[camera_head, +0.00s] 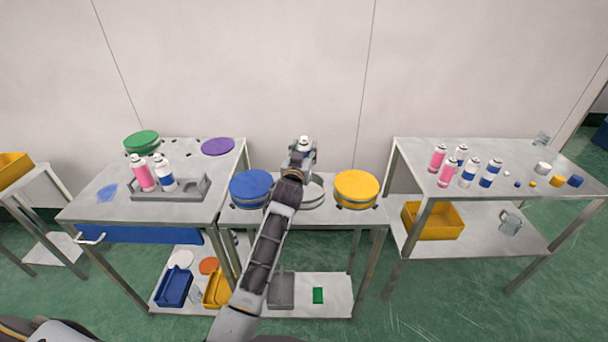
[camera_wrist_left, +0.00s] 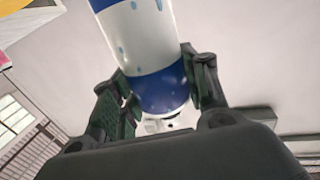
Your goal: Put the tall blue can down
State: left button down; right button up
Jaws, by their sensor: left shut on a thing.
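My left gripper (camera_head: 301,153) is stretched out over the back of the middle table, between the blue and yellow round lids. It is shut on the tall blue can, whose white top (camera_head: 304,141) just shows above the fingers. In the left wrist view the can (camera_wrist_left: 150,50), white with blue bands and drops, sits between the two fingers (camera_wrist_left: 160,95). The gripper and arm hide most of the can in the head view, and I cannot tell whether its base touches anything. My right gripper is not in view.
A blue lid (camera_head: 251,187) and a yellow lid (camera_head: 356,187) flank a grey ring (camera_head: 314,193) on the middle table. A grey rack (camera_head: 190,190) with a pink can and a blue-white can stands left. Several cans and small caps stand on the right table (camera_head: 410,160).

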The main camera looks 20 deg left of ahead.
pick_arm(q)
notch_tip(320, 180, down, 3)
jog(key=shift+f, duration=0.45)
notch_tip(320, 180, down, 3)
jog(key=shift+r, duration=0.2)
jog(key=shift+f, duration=0.25)
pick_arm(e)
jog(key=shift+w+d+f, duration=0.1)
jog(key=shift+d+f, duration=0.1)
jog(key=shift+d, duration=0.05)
pick_arm(q)
jog(key=shift+f, duration=0.2)
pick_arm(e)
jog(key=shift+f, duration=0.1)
